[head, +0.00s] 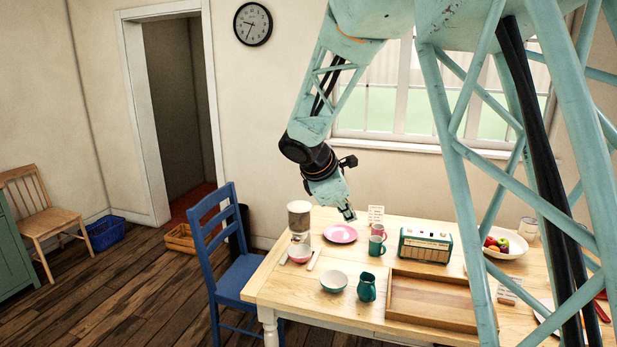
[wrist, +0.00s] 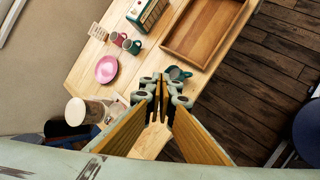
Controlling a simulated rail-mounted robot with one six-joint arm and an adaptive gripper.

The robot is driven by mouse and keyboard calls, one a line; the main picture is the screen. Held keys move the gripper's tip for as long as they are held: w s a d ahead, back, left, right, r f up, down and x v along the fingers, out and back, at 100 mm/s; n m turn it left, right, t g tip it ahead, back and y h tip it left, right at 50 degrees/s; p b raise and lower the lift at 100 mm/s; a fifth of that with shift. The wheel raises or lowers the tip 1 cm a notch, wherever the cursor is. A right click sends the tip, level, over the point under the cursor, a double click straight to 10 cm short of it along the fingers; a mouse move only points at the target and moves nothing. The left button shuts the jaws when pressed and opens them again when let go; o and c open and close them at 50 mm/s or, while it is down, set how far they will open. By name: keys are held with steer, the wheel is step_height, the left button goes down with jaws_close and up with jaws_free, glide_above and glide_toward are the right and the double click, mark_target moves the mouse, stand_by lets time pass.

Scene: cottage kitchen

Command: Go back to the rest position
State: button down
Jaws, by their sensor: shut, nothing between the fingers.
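My gripper (head: 347,215) hangs from my arm above the back left part of the wooden table (head: 275,287), pointing down and a little right. It is shut and empty, apart from everything on the table. In the wrist view my gripper (wrist: 161,80) shows its fingers together, with the table below. The pink plate (head: 340,233) lies on the table just below and left of the fingertips in the head view; the pink plate also shows in the wrist view (wrist: 107,69).
On the table stand a dispenser (head: 299,218), a bowl (head: 334,281), a teal jug (head: 367,288), two mugs (head: 376,248), a radio (head: 426,245), a wooden tray (head: 432,299) and a fruit bowl (head: 506,247). A blue chair (head: 228,242) stands at the left. The air around my gripper is free.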

steer(key=s+d+r+m+g, duration=0.1)
steer(key=s+d+r+m, duration=0.25)
steer(key=s, duration=0.55)
steer(key=s+d+r+m+y, duration=0.1)
steer(key=s+d+r+m, duration=0.25)
steer(key=s, duration=0.55)
steer(key=s+d+r+m+g, duration=0.15)
steer(key=s+d+r, duration=0.3)
steer(key=s, duration=0.45)
steer(key=s+a+m+y, duration=0.1)
steer(key=s+m, duration=0.4)
steer(key=s, duration=1)
steer(key=s+a+f+m+y, duration=0.1)
steer(key=s+m, duration=0.4)
steer(key=s, duration=1)
steer(key=shift+a+t+y, duration=0.25)
steer(key=shift+t+y, duration=0.2)
steer(key=shift+y, duration=0.45)
